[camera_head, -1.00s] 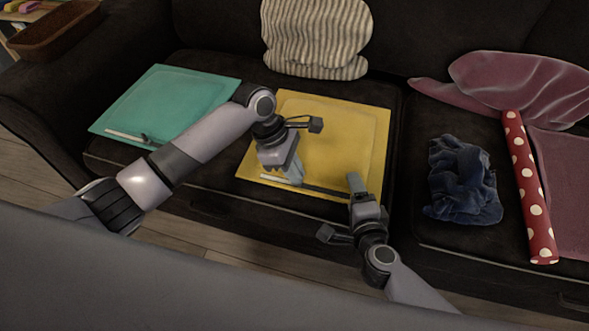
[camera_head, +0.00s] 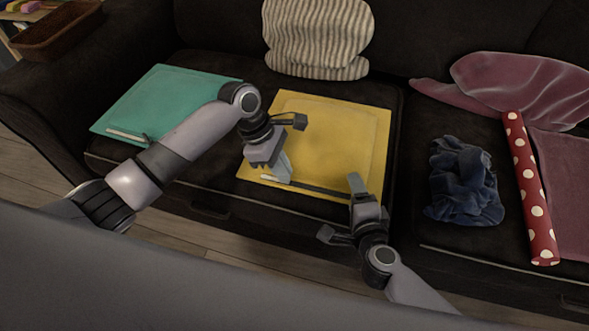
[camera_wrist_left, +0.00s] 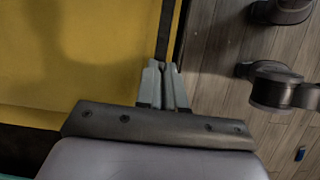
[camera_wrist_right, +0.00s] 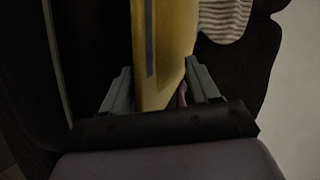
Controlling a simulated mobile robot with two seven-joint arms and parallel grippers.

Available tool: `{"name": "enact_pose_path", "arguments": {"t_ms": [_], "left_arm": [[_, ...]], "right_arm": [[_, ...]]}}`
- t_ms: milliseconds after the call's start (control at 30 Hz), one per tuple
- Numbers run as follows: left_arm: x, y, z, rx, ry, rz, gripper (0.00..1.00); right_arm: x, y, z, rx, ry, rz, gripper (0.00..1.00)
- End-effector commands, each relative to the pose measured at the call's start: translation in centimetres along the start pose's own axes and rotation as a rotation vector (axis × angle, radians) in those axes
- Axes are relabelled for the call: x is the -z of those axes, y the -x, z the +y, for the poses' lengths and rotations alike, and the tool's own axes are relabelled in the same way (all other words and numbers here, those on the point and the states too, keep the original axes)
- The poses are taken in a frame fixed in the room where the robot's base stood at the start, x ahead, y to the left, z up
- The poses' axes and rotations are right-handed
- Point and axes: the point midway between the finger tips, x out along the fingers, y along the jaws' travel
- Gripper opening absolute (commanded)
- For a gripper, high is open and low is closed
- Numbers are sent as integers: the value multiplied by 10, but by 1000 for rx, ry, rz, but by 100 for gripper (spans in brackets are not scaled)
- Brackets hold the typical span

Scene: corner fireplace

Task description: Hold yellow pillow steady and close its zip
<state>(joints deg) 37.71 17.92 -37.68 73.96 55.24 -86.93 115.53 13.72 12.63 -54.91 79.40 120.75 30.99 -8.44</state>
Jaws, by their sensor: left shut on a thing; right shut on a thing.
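The yellow pillow (camera_head: 335,130) lies flat on the middle sofa seat. Its zip (camera_head: 318,190) runs along the front edge, dark to the right of my left gripper and pale to its left. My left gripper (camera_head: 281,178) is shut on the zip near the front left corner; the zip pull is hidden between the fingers. In the left wrist view the closed fingertips (camera_wrist_left: 164,66) meet at the dark strip. My right gripper (camera_head: 355,178) is shut on the pillow's front right corner; in the right wrist view the pillow (camera_wrist_right: 172,40) sits between the fingers (camera_wrist_right: 158,80).
A teal pillow (camera_head: 170,100) with a pale strip lies to the left. A striped cushion (camera_head: 318,38) leans behind. A crumpled blue cloth (camera_head: 463,182), a red dotted roll (camera_head: 530,190) and mauve fabric (camera_head: 520,85) lie to the right. A brown basket (camera_head: 52,30) stands back left.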

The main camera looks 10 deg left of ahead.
Motion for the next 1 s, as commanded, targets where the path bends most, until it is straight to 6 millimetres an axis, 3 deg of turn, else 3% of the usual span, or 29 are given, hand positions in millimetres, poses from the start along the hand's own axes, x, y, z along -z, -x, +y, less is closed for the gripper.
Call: {"name": "enact_pose_path", "arguments": {"t_ms": [100,233,600,700,1000], "left_arm": [[30,11,-2,6,2,1,0],[50,20,-2,4,0,0,0],[58,24,-1,3,-1,2,0],[58,24,-1,2,0,3,34],[57,24,0,-1,0,2,35]], "right_arm": [[4,0,5,-11,-5,9,14],[4,0,5,-11,-5,10,14],[5,0,5,-12,-5,12,14],[5,0,5,-12,-5,12,14],[5,0,6,-12,-4,13,14]]}}
